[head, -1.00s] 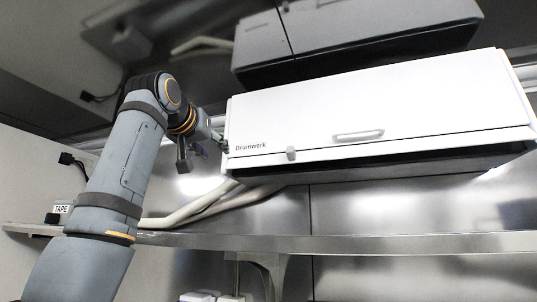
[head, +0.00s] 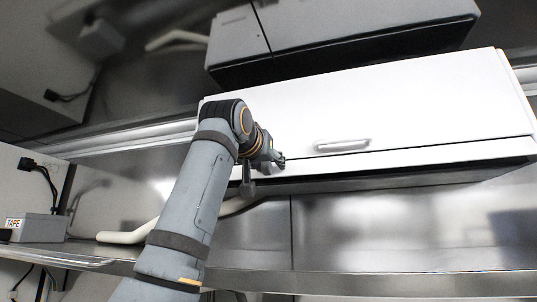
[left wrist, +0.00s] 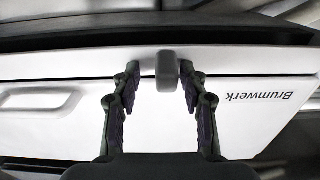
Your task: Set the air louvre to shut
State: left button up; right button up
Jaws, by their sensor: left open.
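The white wall unit (head: 400,110) marked Brumwerk has a long narrow flap (head: 420,157) along its lower front, with a dark gap (head: 400,178) under it. A small grey tab (left wrist: 166,80) sticks out at the flap's edge in the left wrist view, where the unit appears upside down. My left gripper (head: 277,161) is at the unit's lower front edge and mostly hides the tab in the head view. In the left wrist view its open fingers (left wrist: 160,84) appear on either side of the tab, with gaps on both sides. My right gripper is not in view.
A pale handle (head: 342,145) sits on the unit's front, right of my gripper. A grey cabinet (head: 340,40) is above. A metal shelf (head: 400,265) runs below, with a box labelled TAPE (head: 40,228) at its left. A pale hose (head: 140,235) passes behind my arm.

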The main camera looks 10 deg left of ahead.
pick_arm(q)
jog(key=shift+a+r, duration=0.15)
jog(key=shift+s+a, duration=0.25)
jog(key=shift+a, duration=0.05)
jog(key=shift+s+a+r, duration=0.1)
jog(key=shift+s+a, duration=0.1)
jog(key=shift+s, duration=0.05)
jog(key=shift+d, duration=0.1)
jog(key=shift+c, duration=1.4)
jog(key=shift+w+d, duration=0.1)
jog(key=shift+d, duration=0.05)
jog(key=shift+c, duration=1.3)
grip_shut()
jog(key=f+t+b, duration=0.1)
jog(key=f+b, duration=0.1)
jog(key=b, duration=0.1)
jog(key=shift+w+t+b, duration=0.15)
jog(key=shift+t+b, duration=0.25)
jog(key=shift+w+r+t+h+b, duration=0.15)
jog(key=shift+t+h+b, duration=0.15)
jog(key=shift+t+b, duration=0.2)
jog(key=shift+r, duration=0.15)
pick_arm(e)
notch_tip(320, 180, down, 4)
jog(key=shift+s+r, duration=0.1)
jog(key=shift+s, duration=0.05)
